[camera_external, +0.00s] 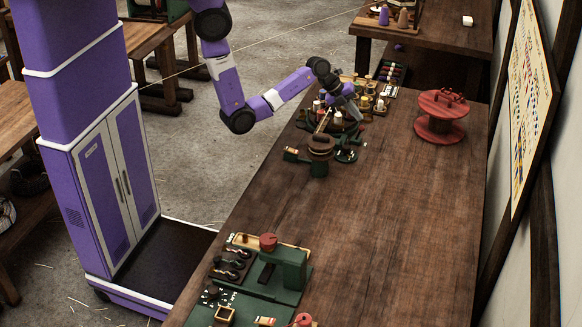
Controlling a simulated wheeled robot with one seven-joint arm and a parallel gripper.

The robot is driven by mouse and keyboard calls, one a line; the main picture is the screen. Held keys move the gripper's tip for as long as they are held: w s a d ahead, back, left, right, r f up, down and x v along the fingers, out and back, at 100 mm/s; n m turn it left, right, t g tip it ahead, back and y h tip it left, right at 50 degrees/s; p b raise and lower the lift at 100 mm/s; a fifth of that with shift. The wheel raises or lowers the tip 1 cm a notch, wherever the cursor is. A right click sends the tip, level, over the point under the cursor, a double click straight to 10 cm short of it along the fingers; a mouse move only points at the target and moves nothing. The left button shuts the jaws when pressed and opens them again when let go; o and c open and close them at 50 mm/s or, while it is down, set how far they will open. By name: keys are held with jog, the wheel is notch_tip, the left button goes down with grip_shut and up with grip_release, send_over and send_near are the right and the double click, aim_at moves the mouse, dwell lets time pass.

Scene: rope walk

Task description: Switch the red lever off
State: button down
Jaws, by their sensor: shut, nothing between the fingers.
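My arm reaches over the far left part of the long wooden bench (390,220). My gripper (354,115) points down, shut and empty, among small dark green devices and bobbins. A dark green device with a round brown drum (320,146) stands just in front of it, and a small green wheel-like part (347,150) is beside that. I cannot make out a red lever near my gripper; the parts there are small and partly hidden by the gripper.
A red spool (441,116) stands right of my gripper. Several small bobbins (372,92) crowd the bench behind the gripper. Another red knob (303,321) shows at the bottom edge. A wall board (520,105) is at right.

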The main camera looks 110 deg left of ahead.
notch_tip(320, 180, up, 7)
jog(key=s+d+p, duration=0.1)
jog(key=p, duration=0.1)
jog(key=shift+s, duration=0.3)
dwell(0.4)
